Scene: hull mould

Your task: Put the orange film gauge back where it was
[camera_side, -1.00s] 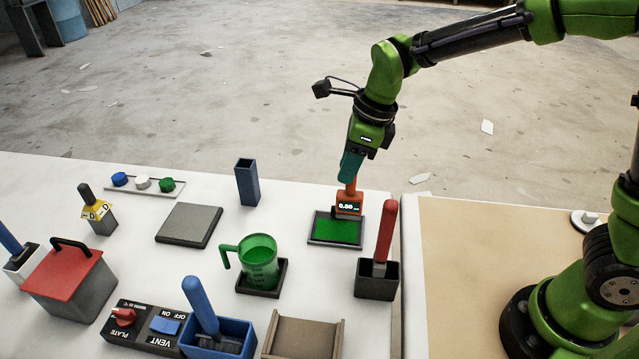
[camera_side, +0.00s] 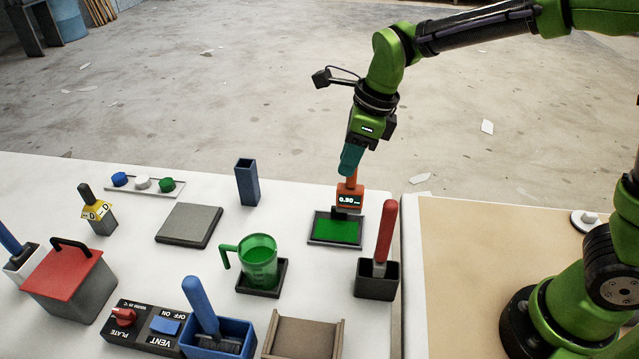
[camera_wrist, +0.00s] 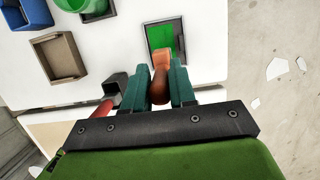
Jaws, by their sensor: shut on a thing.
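The orange film gauge (camera_side: 350,195) has a small display that seems to read 0.30. My gripper (camera_side: 349,172) is shut on its handle and holds it upright over the far part of the green-filled dark tray (camera_side: 311,228). I cannot tell whether its foot touches the green surface. In the wrist view the gauge (camera_wrist: 160,70) sits between my teal fingers (camera_wrist: 165,78), with the green tray (camera_wrist: 149,38) beyond it. A narrow, open-topped blue holder (camera_side: 248,184) stands empty-looking to the left; its inside is hidden.
A green jug (camera_side: 261,259) stands on a dark pad left of the tray. A red-handled tool (camera_side: 385,235) stands in a dark box (camera_side: 377,283) at right front. A flat grey plate (camera_side: 189,225) lies to the left. White table is clear around the blue holder.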

